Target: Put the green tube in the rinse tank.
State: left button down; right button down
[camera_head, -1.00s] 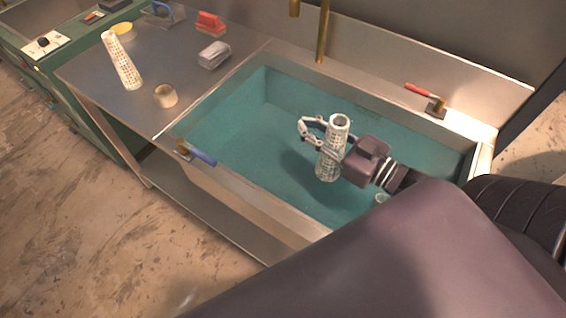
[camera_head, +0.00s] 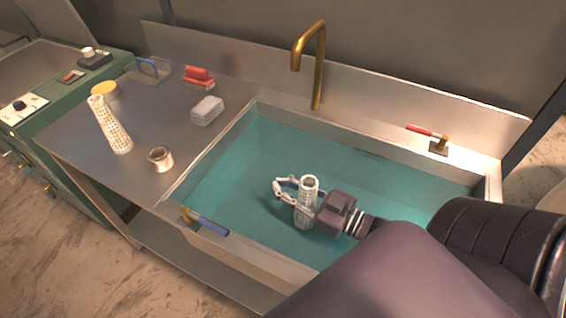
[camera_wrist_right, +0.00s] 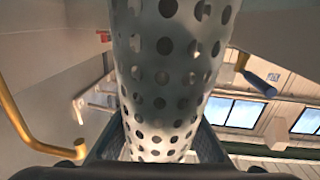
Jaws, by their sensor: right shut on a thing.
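My right gripper (camera_head: 296,199) is shut around a pale, perforated, hollow tube (camera_head: 307,207) inside the tank (camera_head: 228,143). The tube stands about upright, open end up; its lower end is at or in the teal water (camera_head: 380,190), and I cannot tell if it touches the bottom. In the right wrist view the tube (camera_wrist_right: 168,70) fills the middle, between the fingers. Its green colour is not clear. My left gripper is out of view.
A brass tap (camera_head: 317,75) rises behind the tank. A small cup (camera_head: 160,158), grey block (camera_head: 207,110) and red brush (camera_head: 198,76) stand on the counter.

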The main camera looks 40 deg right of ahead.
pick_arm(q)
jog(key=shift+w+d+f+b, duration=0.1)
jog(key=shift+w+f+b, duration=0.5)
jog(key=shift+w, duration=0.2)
pick_arm(e)
notch_tip(320, 180, down, 12)
jog(key=shift+w+r, duration=0.15)
pick_arm(q)
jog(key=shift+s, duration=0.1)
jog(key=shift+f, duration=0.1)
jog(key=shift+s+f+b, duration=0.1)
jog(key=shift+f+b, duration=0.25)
jog(key=shift+b, duration=0.05)
pick_arm(e)
jog(key=shift+f, duration=0.6)
jog(key=c, duration=1.7)
grip_release()
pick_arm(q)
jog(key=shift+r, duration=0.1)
pick_arm(e)
jog(key=shift+r, duration=0.1)
